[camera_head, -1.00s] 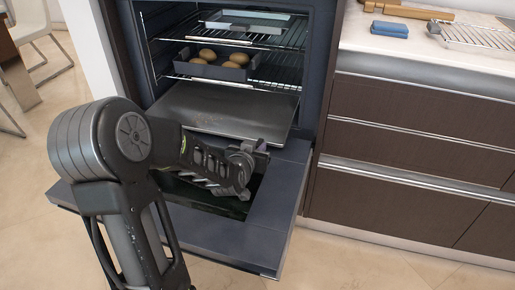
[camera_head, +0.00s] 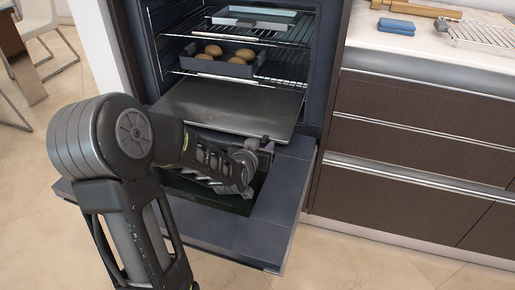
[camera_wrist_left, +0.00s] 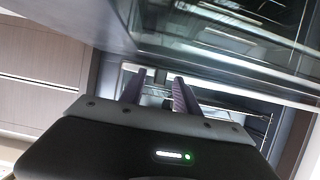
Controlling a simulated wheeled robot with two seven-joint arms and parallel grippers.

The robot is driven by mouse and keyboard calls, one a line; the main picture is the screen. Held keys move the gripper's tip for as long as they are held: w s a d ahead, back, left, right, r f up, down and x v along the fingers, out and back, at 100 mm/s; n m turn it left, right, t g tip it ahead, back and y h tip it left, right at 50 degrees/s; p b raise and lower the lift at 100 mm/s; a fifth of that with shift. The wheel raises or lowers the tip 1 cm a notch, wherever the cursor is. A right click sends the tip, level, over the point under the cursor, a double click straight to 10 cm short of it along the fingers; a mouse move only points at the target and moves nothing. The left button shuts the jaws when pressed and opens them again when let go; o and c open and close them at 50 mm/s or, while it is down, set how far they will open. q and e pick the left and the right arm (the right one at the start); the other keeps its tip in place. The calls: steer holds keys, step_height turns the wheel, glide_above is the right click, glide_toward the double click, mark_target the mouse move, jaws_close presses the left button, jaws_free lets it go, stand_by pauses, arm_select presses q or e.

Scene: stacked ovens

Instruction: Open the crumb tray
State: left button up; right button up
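The crumb tray seems to be the flat grey metal sheet (camera_head: 228,106) low in the oven, below the racks. It sticks out over the open oven door (camera_head: 285,188). My left gripper (camera_head: 263,148) is close to the tray's front right corner, above the door; the head view does not show whether they touch. In the left wrist view my left gripper's two fingers (camera_wrist_left: 160,92) stand apart with a gap between them, and I see nothing clearly held. My left arm hides part of the tray's front left edge. My right gripper is not in view.
A dark pan with several round brown items (camera_head: 222,66) sits on a wire rack above the tray. A shallow pan (camera_head: 255,17) is on the rack above that. Drawers (camera_head: 420,140) stand to the right, under a counter (camera_head: 430,45). The floor in front is clear.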

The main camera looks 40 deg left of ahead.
arm_select(q)
steer(key=p+v, duration=0.1)
steer(key=v, duration=0.3)
steer(key=shift+s+d+r, duration=0.1)
steer(key=shift+s+r, duration=0.1)
steer(key=shift+s, duration=0.05)
steer(key=s+b, duration=0.1)
steer(key=b, duration=0.3)
steer(key=shift+s+d, duration=0.15)
steer(key=shift+d, duration=0.05)
steer(key=shift+s+d+r+b, duration=0.1)
steer(key=shift+s+r+b, duration=0.1)
steer(key=shift+s+b, duration=0.1)
steer(key=shift+r, duration=0.15)
